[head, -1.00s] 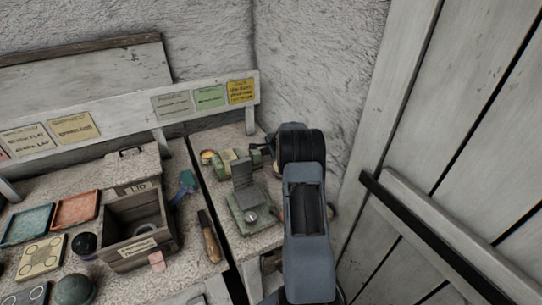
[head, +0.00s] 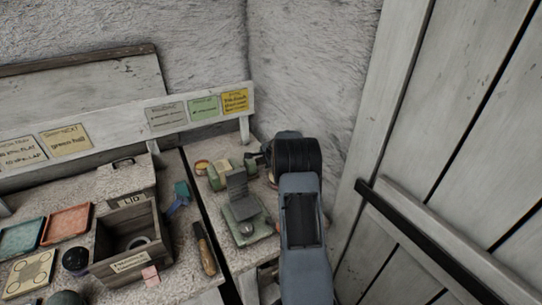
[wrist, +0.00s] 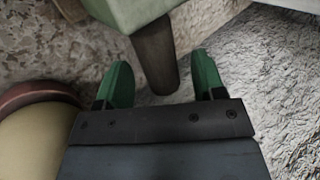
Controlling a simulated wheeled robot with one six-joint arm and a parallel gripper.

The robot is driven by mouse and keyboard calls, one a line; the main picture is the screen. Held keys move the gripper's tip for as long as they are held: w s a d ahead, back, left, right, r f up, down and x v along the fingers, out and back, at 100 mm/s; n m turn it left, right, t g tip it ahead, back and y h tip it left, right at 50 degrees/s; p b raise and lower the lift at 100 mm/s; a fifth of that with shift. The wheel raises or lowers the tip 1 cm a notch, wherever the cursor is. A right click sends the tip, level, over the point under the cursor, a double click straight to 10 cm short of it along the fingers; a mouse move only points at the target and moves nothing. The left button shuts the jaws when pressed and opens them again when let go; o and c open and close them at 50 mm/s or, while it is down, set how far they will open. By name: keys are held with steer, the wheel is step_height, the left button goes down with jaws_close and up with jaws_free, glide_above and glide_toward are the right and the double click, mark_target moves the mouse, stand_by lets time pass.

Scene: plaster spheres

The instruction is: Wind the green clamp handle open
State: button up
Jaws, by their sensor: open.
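The pale green clamp (head: 218,178) stands on the right-hand bench top in the head view, behind a grey stepped plate on a green base (head: 243,221). In the wrist view a pale green block (wrist: 122,10) fills the top edge, and a dark brown peg (wrist: 156,62) sticks out from it. The peg looks like the handle's grip. My gripper (wrist: 162,82) has green fingertips, apart, one on each side of the peg, with gaps visible on both sides. In the head view my gripper (head: 259,158) is at the clamp's right end, and my arm hides part of that area.
A round tin (head: 201,167) sits left of the clamp. A cream rounded thing with a red rim (wrist: 30,130) lies close to my gripper's left. The plaster wall (head: 310,70) is close behind.

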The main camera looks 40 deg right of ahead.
steer(key=b+v, duration=0.1)
steer(key=v, duration=1.2)
steer(key=shift+w+a, duration=0.15)
steer(key=shift+a, duration=0.05)
steer(key=w+a+r+n+g+p, duration=0.1)
steer(key=w+n+g+p, duration=0.1)
steer(key=w+p, duration=0.25)
steer(key=shift+m+g+y, duration=0.3)
steer(key=shift+m+g, duration=0.5)
steer(key=x, duration=0.8)
steer(key=p+x, duration=0.1)
steer(key=x, duration=0.3)
steer(key=shift+d+f, duration=0.2)
steer(key=shift+d, duration=0.05)
